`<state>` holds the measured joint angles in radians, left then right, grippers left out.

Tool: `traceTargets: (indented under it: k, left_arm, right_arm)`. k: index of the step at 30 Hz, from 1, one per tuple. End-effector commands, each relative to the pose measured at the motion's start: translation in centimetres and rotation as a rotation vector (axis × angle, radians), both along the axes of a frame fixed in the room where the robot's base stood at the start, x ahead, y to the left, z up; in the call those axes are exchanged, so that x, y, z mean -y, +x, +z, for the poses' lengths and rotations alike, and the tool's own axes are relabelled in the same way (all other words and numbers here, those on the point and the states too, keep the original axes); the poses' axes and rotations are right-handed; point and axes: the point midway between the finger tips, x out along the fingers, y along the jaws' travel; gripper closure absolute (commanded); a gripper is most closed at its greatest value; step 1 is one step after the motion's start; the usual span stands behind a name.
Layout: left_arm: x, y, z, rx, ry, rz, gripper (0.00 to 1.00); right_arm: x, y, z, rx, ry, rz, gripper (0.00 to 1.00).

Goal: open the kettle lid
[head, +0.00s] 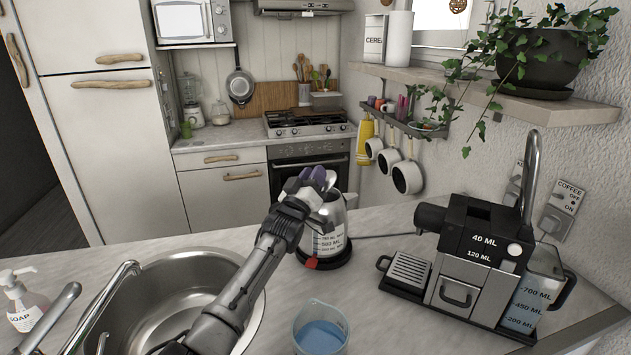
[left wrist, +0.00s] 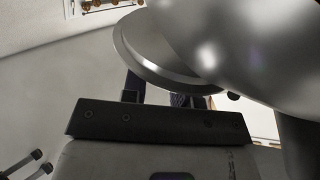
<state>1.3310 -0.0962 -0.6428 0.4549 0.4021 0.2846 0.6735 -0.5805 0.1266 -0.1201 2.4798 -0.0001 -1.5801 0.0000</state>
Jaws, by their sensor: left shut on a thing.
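The gripper covers part of the lid and kettle top. In the left wrist view, the lid's shiny metal rim (left wrist: 140,58) is close above the gripper (left wrist: 168,95), with the fingers partly hidden behind it. I cannot tell how far the lid is raised. My right gripper is not in view.
A beaker of blue liquid (head: 320,330) stands in front of the kettle. The sink (head: 160,290) with its tap (head: 110,290) is at left, under my left arm. A coffee machine (head: 475,250) stands at right. Clear counter lies between kettle and coffee machine.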

Motion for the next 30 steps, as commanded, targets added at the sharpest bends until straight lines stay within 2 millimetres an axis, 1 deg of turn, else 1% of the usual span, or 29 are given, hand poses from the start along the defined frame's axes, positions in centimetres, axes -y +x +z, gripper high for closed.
traceTargets:
  k: [15,20,26,30]
  left_arm:
    - [0.0,0.0,0.0,0.003,-0.017,-0.001,1.00]
    - [0.0,0.0,0.1,0.000,-0.004,-0.001,1.00]
    - [0.4,0.1,0.1,-0.020,0.076,0.001,1.00]
    - [1.0,0.3,0.0,-0.049,0.178,0.001,1.00]
  right_arm:
    - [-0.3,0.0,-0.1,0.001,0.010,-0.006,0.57]
    - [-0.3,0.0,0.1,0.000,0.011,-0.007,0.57]
    - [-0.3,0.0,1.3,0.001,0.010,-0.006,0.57]
    - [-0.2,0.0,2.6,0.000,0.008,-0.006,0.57]
